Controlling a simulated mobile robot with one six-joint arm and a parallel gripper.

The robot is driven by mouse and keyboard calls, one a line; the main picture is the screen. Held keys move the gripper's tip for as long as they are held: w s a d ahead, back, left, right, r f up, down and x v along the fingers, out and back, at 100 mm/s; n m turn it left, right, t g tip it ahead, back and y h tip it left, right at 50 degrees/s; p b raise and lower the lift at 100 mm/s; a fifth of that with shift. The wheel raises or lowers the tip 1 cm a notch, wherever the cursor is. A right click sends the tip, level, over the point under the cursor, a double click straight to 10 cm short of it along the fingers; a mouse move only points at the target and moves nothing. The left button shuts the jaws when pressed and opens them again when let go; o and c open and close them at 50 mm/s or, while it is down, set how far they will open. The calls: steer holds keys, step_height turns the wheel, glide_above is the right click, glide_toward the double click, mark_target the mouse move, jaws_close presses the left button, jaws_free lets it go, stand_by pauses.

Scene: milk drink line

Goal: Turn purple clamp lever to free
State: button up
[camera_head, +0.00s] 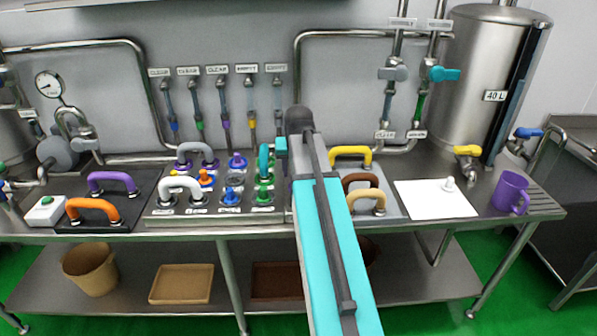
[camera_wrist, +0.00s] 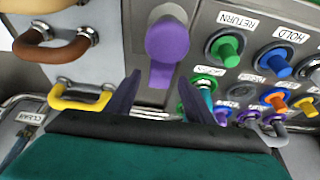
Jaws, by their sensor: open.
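The purple clamp lever (camera_wrist: 166,42) shows in the wrist view at top centre, mounted on a grey plate. Its broad rounded end is toward the top and its narrower end points down the picture. My gripper (camera_wrist: 160,88) is open, with one dark finger on each side below the lever. The lever lies beyond the fingertips, roughly in line with the space between them, and no contact shows. In the head view my cyan arm covers this area, so the lever and fingertips cannot be made out there.
Right are a green knob (camera_wrist: 228,46), a blue knob (camera_wrist: 275,63) and a teal handle (camera_wrist: 204,92).

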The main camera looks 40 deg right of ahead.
steer(key=b+v, duration=0.2)
steer(key=v, duration=1)
steer(key=shift+r, duration=0.4)
steer(key=shift+s+a, duration=0.1)
steer(key=shift+s, duration=0.1)
